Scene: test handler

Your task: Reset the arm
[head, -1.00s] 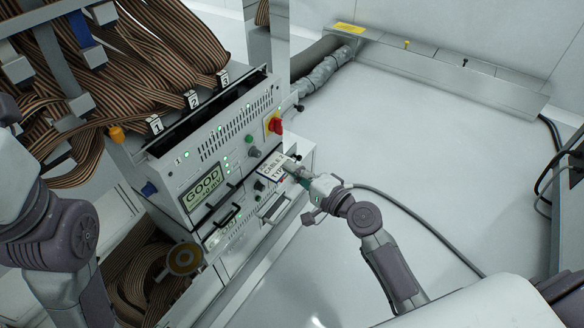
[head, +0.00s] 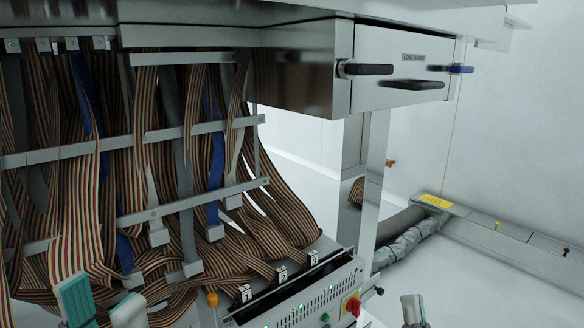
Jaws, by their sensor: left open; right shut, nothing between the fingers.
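My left gripper (head: 102,300) shows at the bottom left edge in the head view. Its two fingers, one with a teal face, stand apart and hold nothing. It is in front of the striped ribbon cables (head: 75,230). My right gripper (head: 412,306) shows at the bottom edge, right of the test unit (head: 335,285). Its fingertips are together with nothing between them. The rest of both arms is below the picture.
The unit has slots marked 1, 2 and 3, a red knob (head: 353,304) and an orange knob (head: 212,299). A metal drawer box (head: 385,68) with black handles juts out above. A silver duct (head: 410,243) runs behind. White floor (head: 470,285) is clear at the right.

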